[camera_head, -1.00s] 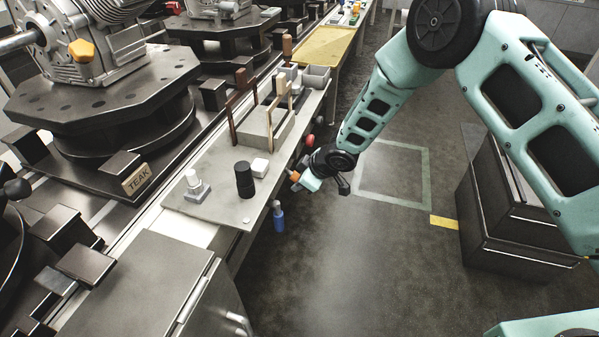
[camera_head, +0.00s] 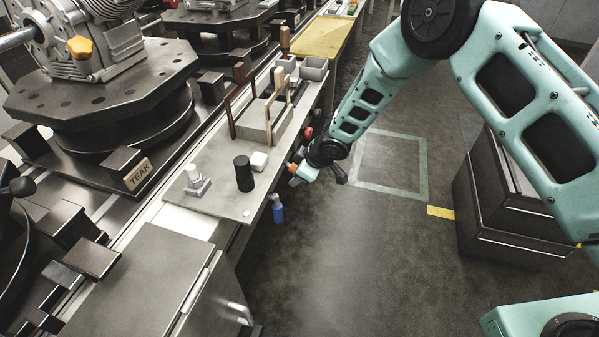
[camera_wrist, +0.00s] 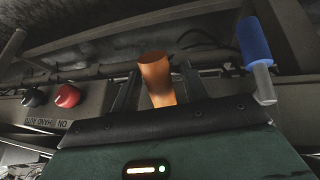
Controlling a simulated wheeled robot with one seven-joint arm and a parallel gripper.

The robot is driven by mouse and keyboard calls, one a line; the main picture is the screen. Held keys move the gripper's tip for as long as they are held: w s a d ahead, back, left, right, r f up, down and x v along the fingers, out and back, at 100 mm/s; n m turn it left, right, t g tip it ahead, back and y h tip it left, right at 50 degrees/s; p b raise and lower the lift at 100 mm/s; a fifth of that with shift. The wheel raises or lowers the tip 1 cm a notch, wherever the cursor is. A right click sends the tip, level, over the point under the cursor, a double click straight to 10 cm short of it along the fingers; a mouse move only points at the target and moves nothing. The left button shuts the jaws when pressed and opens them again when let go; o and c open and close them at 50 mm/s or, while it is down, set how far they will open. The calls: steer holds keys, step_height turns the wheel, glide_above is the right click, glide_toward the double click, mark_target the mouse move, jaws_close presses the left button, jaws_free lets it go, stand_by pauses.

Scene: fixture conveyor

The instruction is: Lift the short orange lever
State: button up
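The short orange lever (camera_wrist: 156,77) stands out from the front of the bench and shows between my two gripper fingers in the wrist view. My gripper (camera_wrist: 159,88) is open, with one finger on each side of the lever and narrow gaps visible. In the head view the lever (camera_head: 292,169) is a small orange spot at the bench's front edge, right beside my gripper (camera_head: 298,176). The lever's base is hidden behind my gripper body in the wrist view.
A blue-handled lever (camera_wrist: 254,45) is right of my gripper in the wrist view and hangs below the bench edge (camera_head: 277,208). A red knob (camera_wrist: 67,95) and a black knob (camera_wrist: 34,97) are to the left. The floor (camera_head: 330,255) in front is clear.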

steer(key=p+v, duration=0.2)
steer(key=v, duration=1.5)
steer(key=shift+r, duration=0.2)
steer(key=shift+s, duration=0.1)
